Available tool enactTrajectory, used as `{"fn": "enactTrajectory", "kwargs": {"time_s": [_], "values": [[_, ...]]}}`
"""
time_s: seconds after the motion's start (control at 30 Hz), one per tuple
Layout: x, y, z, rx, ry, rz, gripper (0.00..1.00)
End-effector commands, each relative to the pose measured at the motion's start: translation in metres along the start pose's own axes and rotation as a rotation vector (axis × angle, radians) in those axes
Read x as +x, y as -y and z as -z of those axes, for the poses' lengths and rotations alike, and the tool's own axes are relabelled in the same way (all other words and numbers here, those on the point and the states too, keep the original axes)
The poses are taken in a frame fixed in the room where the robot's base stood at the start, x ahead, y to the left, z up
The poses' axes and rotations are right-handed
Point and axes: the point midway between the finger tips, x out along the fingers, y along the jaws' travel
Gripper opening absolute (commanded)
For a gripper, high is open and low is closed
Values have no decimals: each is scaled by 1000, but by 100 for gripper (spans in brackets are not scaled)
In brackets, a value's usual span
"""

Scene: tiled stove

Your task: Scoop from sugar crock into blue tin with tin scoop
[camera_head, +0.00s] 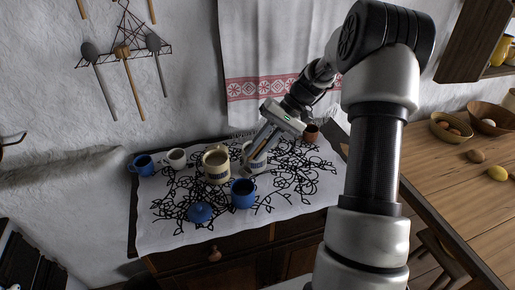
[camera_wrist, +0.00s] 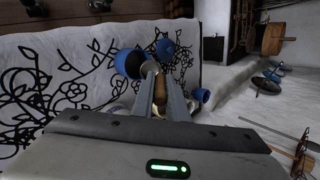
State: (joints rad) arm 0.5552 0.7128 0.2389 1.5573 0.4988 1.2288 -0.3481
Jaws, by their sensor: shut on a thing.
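My gripper (camera_wrist: 161,82) is shut on the tin scoop's brownish handle (camera_wrist: 161,92). The scoop's pale bowl seems to show just beyond the fingertips, close to the blue tin; contact cannot be told. In the head view my gripper points down over a cream crock with a dark label (camera_head: 257,163), hiding part of it. A second cream crock (camera_head: 216,168) stands to its left. I cannot read which holds sugar. The open blue tin (camera_head: 243,194) stands in front of the crocks and also shows in the wrist view (camera_wrist: 124,62). The scoop is hidden in the head view.
A blue lid (camera_head: 200,212) lies left of the tin. A blue mug (camera_head: 141,166) and a white mug (camera_head: 175,158) stand at the left. A brown pot (camera_head: 311,132) stands at the back right. The patterned cloth (camera_head: 290,195) is clear at the front right.

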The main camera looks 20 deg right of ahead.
Motion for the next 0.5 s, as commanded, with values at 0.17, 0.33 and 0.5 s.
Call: {"fn": "enactTrajectory", "kwargs": {"time_s": [0.17,0.33,0.5], "values": [[-1,6,-2,-12,-98,-309,0],[-2,6,-2,-11,-169,-527,0],[-3,4,-1,-4,-209,-645,0]]}}
